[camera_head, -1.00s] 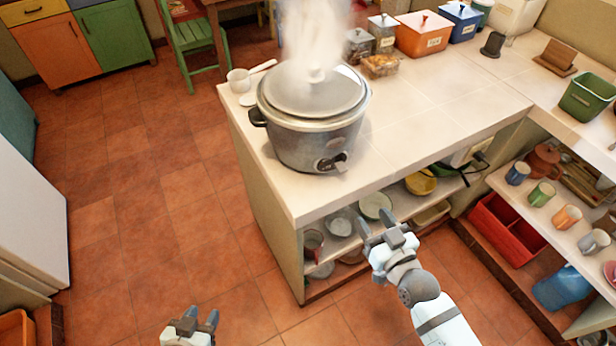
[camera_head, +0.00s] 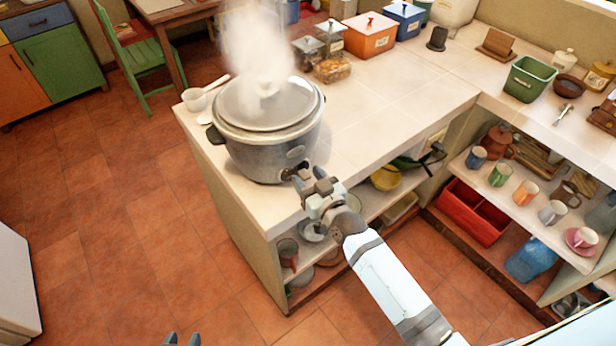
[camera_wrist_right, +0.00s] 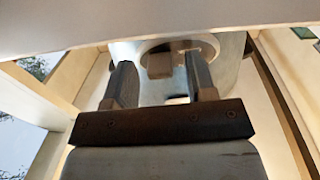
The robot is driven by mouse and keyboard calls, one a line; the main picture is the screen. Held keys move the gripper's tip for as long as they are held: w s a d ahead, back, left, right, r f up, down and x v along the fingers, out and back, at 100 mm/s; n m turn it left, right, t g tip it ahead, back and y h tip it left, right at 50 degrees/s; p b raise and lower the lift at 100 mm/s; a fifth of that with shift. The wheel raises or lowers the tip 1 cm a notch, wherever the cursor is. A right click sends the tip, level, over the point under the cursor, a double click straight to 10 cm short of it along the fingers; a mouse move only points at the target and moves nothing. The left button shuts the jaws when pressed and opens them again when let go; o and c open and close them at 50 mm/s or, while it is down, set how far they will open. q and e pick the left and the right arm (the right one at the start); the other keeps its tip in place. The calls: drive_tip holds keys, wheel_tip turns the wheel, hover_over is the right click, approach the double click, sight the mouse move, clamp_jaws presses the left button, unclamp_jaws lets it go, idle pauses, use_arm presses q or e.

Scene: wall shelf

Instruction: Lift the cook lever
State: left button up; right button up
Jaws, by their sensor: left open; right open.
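The grey rice cooker (camera_head: 264,130) stands on the white counter with its lid on, steam rising from the top. Its dark cook lever (camera_head: 297,172) sits low on the front; my right gripper partly covers it. My right gripper (camera_head: 309,178) is open right at the lever, in front of the cooker. In the right wrist view the open fingers (camera_wrist_right: 162,85) point at the round lever plate (camera_wrist_right: 180,50), with a dark lever block (camera_wrist_right: 159,66) between and beyond them. I cannot tell whether they touch it. My left gripper (camera_head: 181,340) is open at the bottom edge, away from the counter.
The white counter (camera_head: 400,85) is clear right of the cooker. Shelves below hold bowls (camera_head: 385,178). A green bin (camera_head: 529,79) stands on the right counter.

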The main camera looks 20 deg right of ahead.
clamp_jaws()
wheel_tip(320, 180, up, 2)
drive_tip(key=shift+r+p, duration=0.15)
drive_tip(key=shift+p, duration=1.05)
drive_tip(key=shift+w, duration=0.1)
unclamp_jaws()
drive_tip(key=b+v, duration=0.2)
drive_tip(key=v, duration=1.2)
